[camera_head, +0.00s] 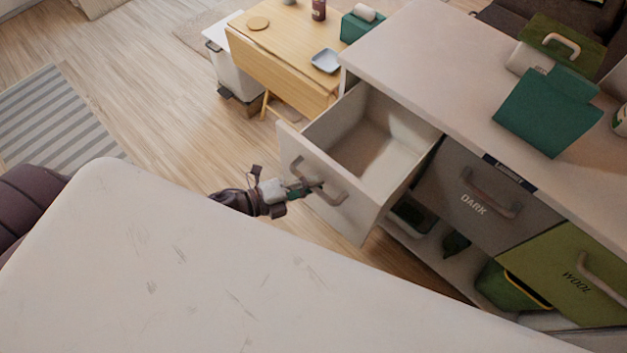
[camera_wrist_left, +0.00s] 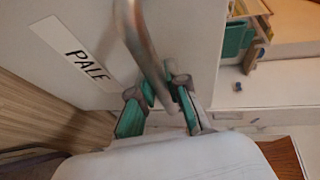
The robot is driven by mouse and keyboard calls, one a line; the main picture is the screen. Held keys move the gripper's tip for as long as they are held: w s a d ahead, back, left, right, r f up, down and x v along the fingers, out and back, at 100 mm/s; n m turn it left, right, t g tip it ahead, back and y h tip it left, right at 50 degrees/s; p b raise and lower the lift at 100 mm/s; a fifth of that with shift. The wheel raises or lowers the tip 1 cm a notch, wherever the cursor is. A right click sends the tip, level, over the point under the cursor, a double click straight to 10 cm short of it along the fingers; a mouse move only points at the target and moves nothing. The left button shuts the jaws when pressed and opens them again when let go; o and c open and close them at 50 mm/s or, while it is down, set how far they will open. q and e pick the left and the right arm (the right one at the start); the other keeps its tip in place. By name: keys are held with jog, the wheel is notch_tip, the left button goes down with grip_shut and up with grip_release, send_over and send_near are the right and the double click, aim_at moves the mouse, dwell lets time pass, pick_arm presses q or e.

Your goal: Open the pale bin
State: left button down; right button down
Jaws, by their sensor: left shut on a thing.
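The pale bin (camera_head: 325,185) is a whitish drawer at the left end of the laundry cabinet. It stands pulled out and tilted, and its inside shows empty. In the left wrist view, its front (camera_wrist_left: 60,30) carries the label PALE (camera_wrist_left: 88,64) and a curved metal handle (camera_wrist_left: 137,32). My left gripper (camera_head: 312,186) is at this handle, and in the left wrist view its green-padded fingers (camera_wrist_left: 165,92) are closed around the handle's bar. My right gripper is not in view.
The cabinet (camera_head: 400,50) also holds a grey DARK bin (camera_head: 450,190) and a green WOOL bin (camera_head: 570,262), both shut. A large white surface (camera_head: 200,270) fills the foreground. A wooden table (camera_head: 275,55) and white trash bin (camera_head: 232,72) stand behind.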

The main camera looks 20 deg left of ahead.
pick_arm(q)
jog(key=c, duration=1.1)
grip_release()
jog(key=shift+c, duration=0.2)
jog(key=v, duration=1.2)
